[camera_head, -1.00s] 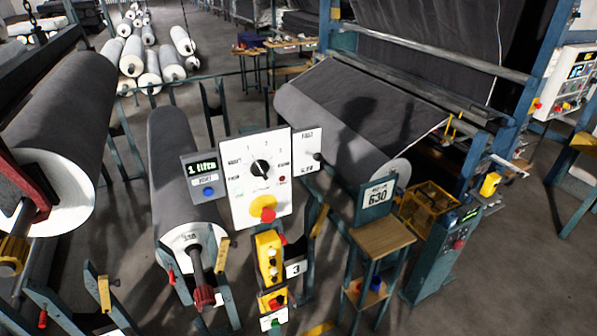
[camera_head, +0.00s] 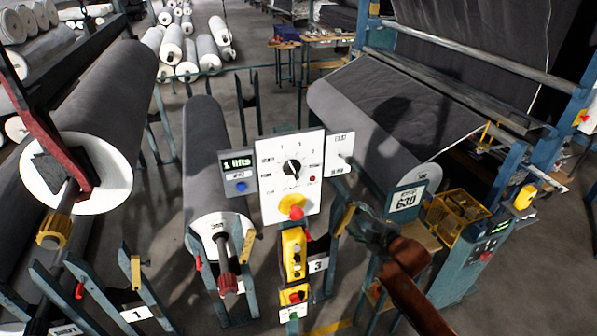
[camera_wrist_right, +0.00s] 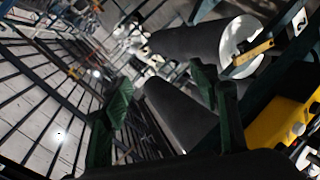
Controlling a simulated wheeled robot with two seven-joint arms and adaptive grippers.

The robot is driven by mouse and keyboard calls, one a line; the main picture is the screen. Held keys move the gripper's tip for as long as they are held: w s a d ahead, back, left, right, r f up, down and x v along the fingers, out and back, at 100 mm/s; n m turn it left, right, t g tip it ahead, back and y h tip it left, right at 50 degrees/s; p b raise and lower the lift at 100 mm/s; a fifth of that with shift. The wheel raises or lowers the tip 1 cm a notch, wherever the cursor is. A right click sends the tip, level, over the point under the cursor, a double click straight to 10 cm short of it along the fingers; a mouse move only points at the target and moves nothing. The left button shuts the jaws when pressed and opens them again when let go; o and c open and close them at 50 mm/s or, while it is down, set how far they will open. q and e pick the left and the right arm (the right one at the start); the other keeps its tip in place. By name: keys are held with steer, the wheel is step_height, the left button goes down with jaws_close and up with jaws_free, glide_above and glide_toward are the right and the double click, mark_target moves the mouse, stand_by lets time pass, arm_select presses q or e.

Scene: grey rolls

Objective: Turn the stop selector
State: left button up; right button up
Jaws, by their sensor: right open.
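The selector is a black rotary knob (camera_head: 291,167) with a white pointer on a white control panel (camera_head: 275,190). Marks and labels ring it. A red mushroom button on a yellow base (camera_head: 291,207) sits lower on the same panel. My right gripper (camera_head: 362,226) is below and to the right of the panel, apart from the knob. It is small and dark here, so its fingers are hard to make out. In the right wrist view its two green fingers (camera_wrist_right: 165,98) stand apart with nothing between them. The knob does not show clearly there. My left gripper is not in view.
A small display box (camera_head: 239,172) adjoins the panel's left side. A switch plate (camera_head: 340,152) is on its right. A yellow button pendant (camera_head: 293,253) hangs below. A large grey roll (camera_head: 203,150) stands left, and a 630 sign (camera_head: 407,200) stands right of my gripper.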

steer(key=s+a+r+n+y, duration=0.1)
steer(key=s+a+r+n, duration=0.25)
steer(key=r, duration=0.45)
steer(key=s+a+r+n+y, duration=0.2)
steer(key=s+a+r, duration=0.2)
steer(key=r, duration=0.4)
steer(key=n+y, duration=0.2)
steer(key=n, duration=0.5)
glide_toward(297, 172)
steer(key=x, duration=0.2)
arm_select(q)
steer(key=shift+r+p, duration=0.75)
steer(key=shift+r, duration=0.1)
arm_select(e)
steer(key=x, duration=0.7)
steer(key=shift+w+a, duration=0.15)
steer(key=shift+c, duration=0.6)
steer(key=c, duration=1)
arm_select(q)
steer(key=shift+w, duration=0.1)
